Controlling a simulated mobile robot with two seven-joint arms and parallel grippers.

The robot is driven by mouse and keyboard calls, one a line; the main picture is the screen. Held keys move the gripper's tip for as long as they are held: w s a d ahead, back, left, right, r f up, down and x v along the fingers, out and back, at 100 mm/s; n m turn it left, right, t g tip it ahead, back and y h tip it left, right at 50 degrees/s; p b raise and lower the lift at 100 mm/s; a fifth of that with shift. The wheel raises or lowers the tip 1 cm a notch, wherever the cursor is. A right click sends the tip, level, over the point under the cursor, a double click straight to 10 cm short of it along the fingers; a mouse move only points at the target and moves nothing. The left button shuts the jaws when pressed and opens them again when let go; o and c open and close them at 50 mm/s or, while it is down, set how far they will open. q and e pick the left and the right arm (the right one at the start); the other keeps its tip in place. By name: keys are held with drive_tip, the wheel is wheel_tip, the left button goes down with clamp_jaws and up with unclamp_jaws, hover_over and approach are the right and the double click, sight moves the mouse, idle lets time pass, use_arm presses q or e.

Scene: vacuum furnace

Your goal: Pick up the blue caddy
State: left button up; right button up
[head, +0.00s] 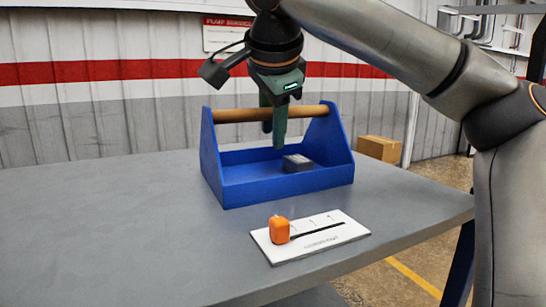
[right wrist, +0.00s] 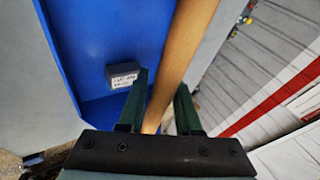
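The blue caddy (head: 285,185) stands upright on the grey table, with a wooden bar handle (head: 235,115) across its top. It also fills much of the right wrist view (right wrist: 90,45), where the handle (right wrist: 182,45) runs between the fingers. A small dark grey box (head: 297,162) with a pale label lies inside the caddy. My right gripper (head: 273,125) points down at the middle of the handle. Its green fingers are apart, one on each side of the handle, and do not look closed on it. My left gripper is not in view.
A white labelled plate (head: 325,240) with an orange block (head: 279,230) on its left end lies in front of the caddy. The grey table (head: 110,220) is clear to the left. A cardboard box (head: 379,148) is behind the table at right.

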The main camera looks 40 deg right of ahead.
clamp_jaws()
drive_tip(key=shift+r, duration=0.15)
idle(0.8)
